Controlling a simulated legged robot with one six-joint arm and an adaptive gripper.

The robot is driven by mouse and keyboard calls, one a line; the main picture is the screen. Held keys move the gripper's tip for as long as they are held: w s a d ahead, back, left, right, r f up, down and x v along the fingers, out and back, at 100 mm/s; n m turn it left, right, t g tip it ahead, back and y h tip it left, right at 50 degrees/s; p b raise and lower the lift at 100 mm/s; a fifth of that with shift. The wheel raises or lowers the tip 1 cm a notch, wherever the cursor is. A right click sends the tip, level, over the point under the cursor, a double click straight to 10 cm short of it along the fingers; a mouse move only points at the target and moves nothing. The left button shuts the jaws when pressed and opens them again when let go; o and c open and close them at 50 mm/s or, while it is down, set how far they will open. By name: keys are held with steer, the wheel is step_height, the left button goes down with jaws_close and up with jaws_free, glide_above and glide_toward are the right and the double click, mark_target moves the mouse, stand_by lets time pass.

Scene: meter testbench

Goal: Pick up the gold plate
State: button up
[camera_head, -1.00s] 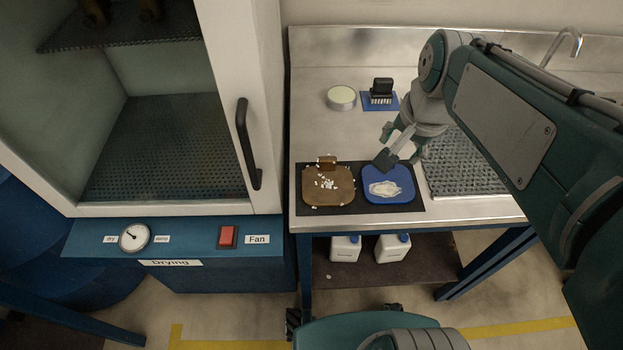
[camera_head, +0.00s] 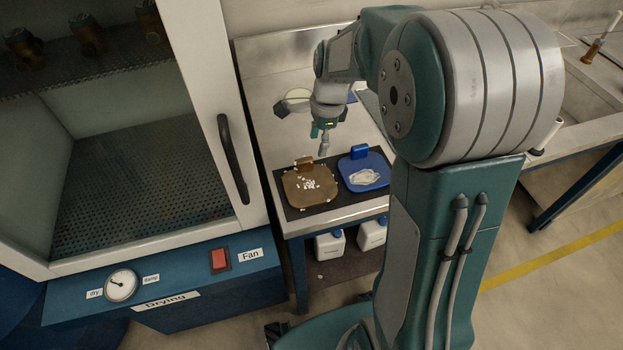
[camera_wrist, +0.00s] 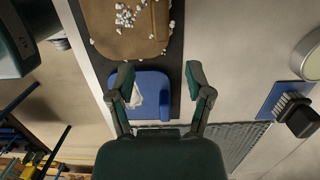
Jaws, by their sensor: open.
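The gold plate (camera_head: 297,198), a brownish tray with a small raised block at its back edge, lies on a dark mat on the steel bench. Small white bits are scattered on it and around its rim. In the wrist view the gold plate (camera_wrist: 107,40) is at the top, beyond my fingertips, and partly cut off. My gripper (camera_head: 324,142) is open and hangs above the bench, behind the plates in the head view. In the wrist view the open fingers of my gripper (camera_wrist: 162,76) are spread with the blue plate (camera_wrist: 155,83) seen between and below them. Nothing is held.
The blue plate (camera_head: 352,180), holding white material, lies right of the gold plate. A drying cabinet (camera_head: 230,150) stands at left. A round dish (camera_wrist: 310,62) and a black-handled brush (camera_wrist: 297,112) are at right in the wrist view. White bottles (camera_head: 331,245) stand below the bench.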

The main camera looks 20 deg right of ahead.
mark_target(302, 160)
steer(key=a+f, duration=0.3)
steer(key=a, duration=0.1)
steer(key=shift+w+f, duration=0.1)
steer(key=shift+f, duration=0.25)
steer(key=shift+d+f, duration=0.15)
steer(key=shift+f, duration=0.8)
steer(key=shift+d, duration=0.45)
steer(key=shift+a, duration=0.25)
jaws_close()
steer(key=shift+a, duration=0.25)
